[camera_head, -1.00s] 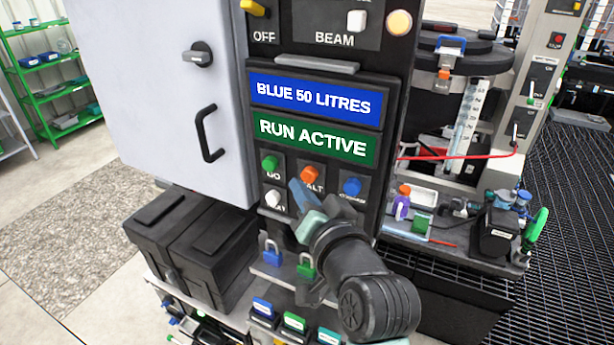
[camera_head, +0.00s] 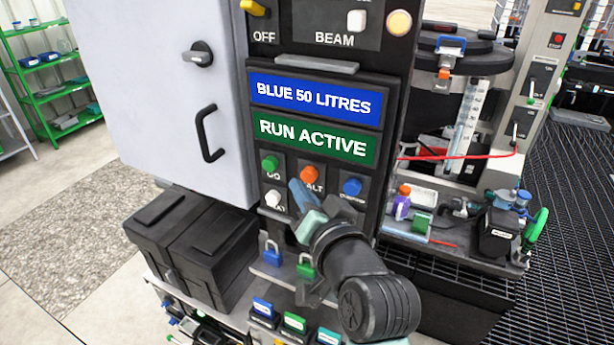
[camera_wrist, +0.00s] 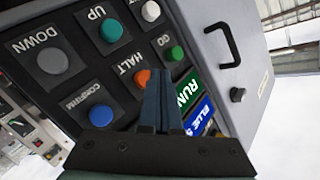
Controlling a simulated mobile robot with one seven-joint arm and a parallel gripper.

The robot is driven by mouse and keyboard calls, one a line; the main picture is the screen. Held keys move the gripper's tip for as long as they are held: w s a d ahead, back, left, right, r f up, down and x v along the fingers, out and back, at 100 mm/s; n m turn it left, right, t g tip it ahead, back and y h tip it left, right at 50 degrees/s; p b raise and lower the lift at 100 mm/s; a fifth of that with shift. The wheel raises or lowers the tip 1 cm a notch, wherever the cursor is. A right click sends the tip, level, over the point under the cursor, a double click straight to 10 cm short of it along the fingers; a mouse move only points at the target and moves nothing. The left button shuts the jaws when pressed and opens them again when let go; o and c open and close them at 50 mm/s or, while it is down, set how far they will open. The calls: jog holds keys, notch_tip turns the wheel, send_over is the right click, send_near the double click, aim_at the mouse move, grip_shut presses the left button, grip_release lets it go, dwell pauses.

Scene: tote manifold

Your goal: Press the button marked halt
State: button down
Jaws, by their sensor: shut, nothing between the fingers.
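The halt button (camera_head: 309,174) is an orange round knob on the dark control panel, in the middle of the upper row. My gripper hides the first letter of its label in the head view. The same orange button (camera_wrist: 141,77) shows in the wrist view beside the word HALT. My gripper (camera_head: 295,185) is shut and empty, with its blue fingers pointing at the panel just left of and below the halt button. In the wrist view the fingertips (camera_wrist: 166,72) overlap the button's edge. I cannot tell whether they touch it.
A green go button (camera_head: 269,163), a blue confirm button (camera_head: 352,187) and a white button (camera_head: 273,198) sit close around. A RUN ACTIVE sign (camera_head: 313,138) is above. Padlocks (camera_head: 272,253) stand on the ledge below, and black boxes (camera_head: 190,245) are at left.

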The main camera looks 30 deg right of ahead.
jog(key=shift+w+d, duration=0.15)
jog(key=shift+w+d, duration=0.15)
jog(key=shift+d, duration=0.05)
jog(key=shift+w+d, duration=0.35)
jog(key=shift+d, duration=0.15)
dwell(1.1)
jog(key=shift+s+a, duration=0.65)
jog(key=shift+a, duration=0.15)
jog(key=shift+a, duration=0.1)
jog(key=s+a, duration=0.1)
jog(key=a, duration=0.1)
jog(key=s+a+p, duration=0.1)
jog(key=s, duration=0.1)
jog(key=shift+a, duration=0.4)
dwell(0.8)
